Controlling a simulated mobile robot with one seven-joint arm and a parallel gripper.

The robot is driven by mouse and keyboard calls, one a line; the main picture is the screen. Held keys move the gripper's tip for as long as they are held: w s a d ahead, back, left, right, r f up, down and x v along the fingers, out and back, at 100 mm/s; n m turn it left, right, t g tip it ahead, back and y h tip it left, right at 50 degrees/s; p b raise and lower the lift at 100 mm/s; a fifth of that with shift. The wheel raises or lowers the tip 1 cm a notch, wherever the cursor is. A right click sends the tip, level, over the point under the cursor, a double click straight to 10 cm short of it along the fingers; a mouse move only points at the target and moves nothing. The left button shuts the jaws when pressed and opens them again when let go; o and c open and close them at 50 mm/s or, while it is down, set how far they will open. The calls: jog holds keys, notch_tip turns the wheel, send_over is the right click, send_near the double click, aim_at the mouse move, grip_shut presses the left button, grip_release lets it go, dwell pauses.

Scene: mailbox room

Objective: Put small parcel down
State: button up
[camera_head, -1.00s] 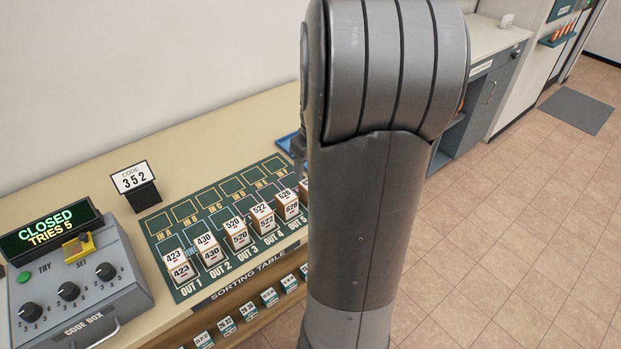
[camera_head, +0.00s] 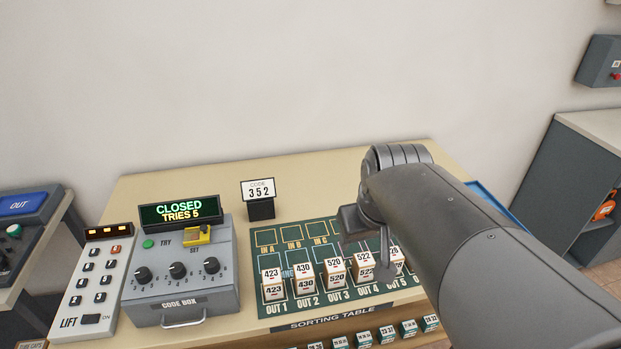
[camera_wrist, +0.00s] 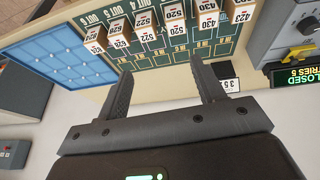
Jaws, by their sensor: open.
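Several small white-and-brown parcels stand in a row on the green sorting mat (camera_head: 265,238), along its OUT spaces. The 423 parcel (camera_head: 272,286) is on OUT 1, the 430 parcel (camera_head: 304,281) on OUT 2 and the 520 parcel (camera_head: 335,273) on OUT 3. My gripper (camera_head: 366,250) is over the mat near the 522 parcel and partly hides the right end of the row. In the wrist view my gripper (camera_wrist: 160,75) has its fingers wide apart with nothing between them. The parcels there, such as the 520 parcel (camera_wrist: 174,27), lie beyond the fingertips.
A code sign (camera_head: 258,193) shows 352. The lift keypad (camera_head: 92,290) is further left. A blue tray (camera_wrist: 68,65) lies beside the mat. The IN spaces that show are bare.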

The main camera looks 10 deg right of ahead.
jog(key=s+a+t, duration=0.1)
jog(key=s+a, duration=0.3)
jog(key=s, duration=0.1)
jog(key=shift+r+y, duration=0.2)
jog(key=shift+y, duration=0.2)
jog(key=shift+a, duration=0.1)
dwell(0.8)
